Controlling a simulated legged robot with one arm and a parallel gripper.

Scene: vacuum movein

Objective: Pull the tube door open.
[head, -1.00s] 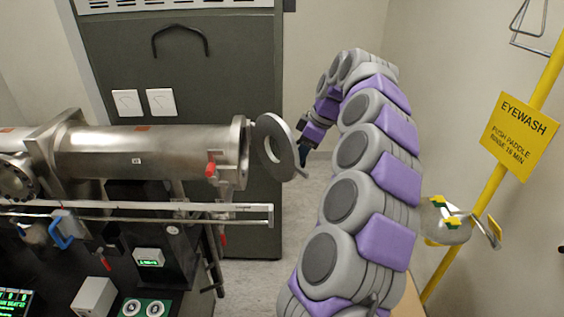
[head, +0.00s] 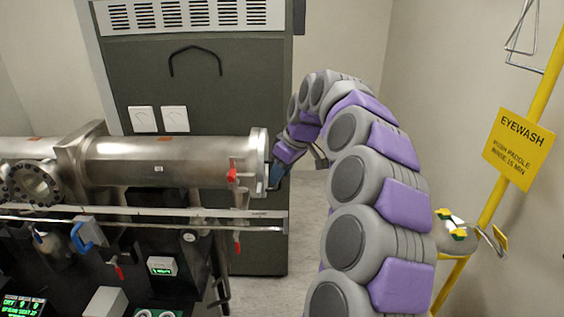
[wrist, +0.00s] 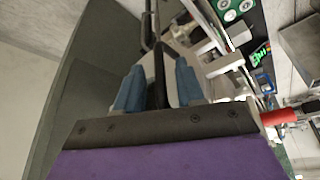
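The steel tube (head: 180,160) lies level across the left of the head view, with its flanged end (head: 259,162) facing right. The round door does not show as a clear disc now. A narrow grey piece (head: 321,156) shows behind my arm, but I cannot tell whether it is the door. My gripper (head: 275,177) is at the flanged end, low on its right side. In the wrist view, the blue fingers of my gripper (wrist: 159,88) stand apart, with a dark upright bar (wrist: 158,75) between them. I cannot tell whether they touch it.
A red clamp handle (head: 232,174) sits at the flange and also shows in the wrist view (wrist: 279,117). A rail (head: 150,222) runs below the tube. A dark cabinet (head: 225,100) stands behind. A yellow eyewash post (head: 520,135) is at right. Floor is free between.

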